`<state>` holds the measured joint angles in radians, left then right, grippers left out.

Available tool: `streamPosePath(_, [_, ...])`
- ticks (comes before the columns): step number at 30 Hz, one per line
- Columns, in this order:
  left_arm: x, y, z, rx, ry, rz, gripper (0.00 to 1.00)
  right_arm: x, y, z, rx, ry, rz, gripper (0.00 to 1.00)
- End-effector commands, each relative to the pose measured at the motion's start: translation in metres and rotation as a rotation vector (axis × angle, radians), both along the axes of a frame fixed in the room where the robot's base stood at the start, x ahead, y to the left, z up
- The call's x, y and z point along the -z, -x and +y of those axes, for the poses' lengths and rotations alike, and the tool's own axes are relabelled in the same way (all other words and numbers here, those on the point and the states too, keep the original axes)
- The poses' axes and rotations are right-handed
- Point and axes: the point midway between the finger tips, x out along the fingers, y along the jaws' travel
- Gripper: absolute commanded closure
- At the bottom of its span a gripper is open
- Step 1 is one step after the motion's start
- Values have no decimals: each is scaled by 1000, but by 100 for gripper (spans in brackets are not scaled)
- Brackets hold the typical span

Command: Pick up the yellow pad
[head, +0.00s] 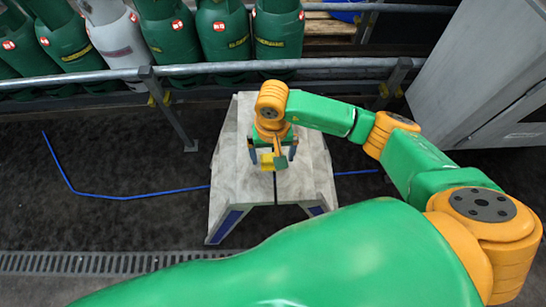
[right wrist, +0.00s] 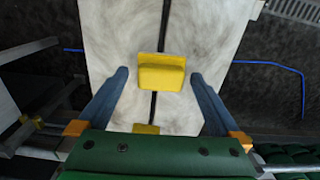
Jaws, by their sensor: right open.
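The yellow pad (head: 267,162) lies on a light grey table, partly covered by my right gripper in the head view. In the right wrist view the yellow pad (right wrist: 161,76) shows as a block with a thin raised edge, between the blue fingers and over the dark seam. My right gripper (head: 271,155) is open above the table, with a finger to each side of the pad. In the right wrist view the gripper (right wrist: 160,74) has clear gaps on both sides of the pad. I cannot tell its height over the pad. My left gripper is not in view.
A second yellow piece (right wrist: 146,129) is partly hidden by my gripper's body. The grey table (head: 230,185) has a dark seam. Behind it are a metal railing (head: 230,67) and several gas cylinders (head: 223,35). A grey cabinet (head: 480,75) stands at the right.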

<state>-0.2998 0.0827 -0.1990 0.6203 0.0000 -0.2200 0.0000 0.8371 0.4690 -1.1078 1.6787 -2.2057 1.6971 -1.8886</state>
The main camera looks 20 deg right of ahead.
Motion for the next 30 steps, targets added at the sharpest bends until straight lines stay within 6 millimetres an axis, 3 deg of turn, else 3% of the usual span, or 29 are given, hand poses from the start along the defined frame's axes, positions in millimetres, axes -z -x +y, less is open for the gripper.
streamPosePath(4, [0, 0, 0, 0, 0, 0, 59, 0, 0, 0, 0, -1, 0, 3])
streamPosePath(12, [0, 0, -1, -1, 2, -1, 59, 0, 0, 0, 1, -1, 0, 76])
streamPosePath(23, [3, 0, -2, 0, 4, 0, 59, -9, -1, 0, 0, -2, -3, 77])
streamPosePath(27, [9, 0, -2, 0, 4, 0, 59, -33, -2, 2, -1, -2, -7, 77])
streamPosePath(30, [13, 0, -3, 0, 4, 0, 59, -58, -12, 23, -3, -4, -7, 77])
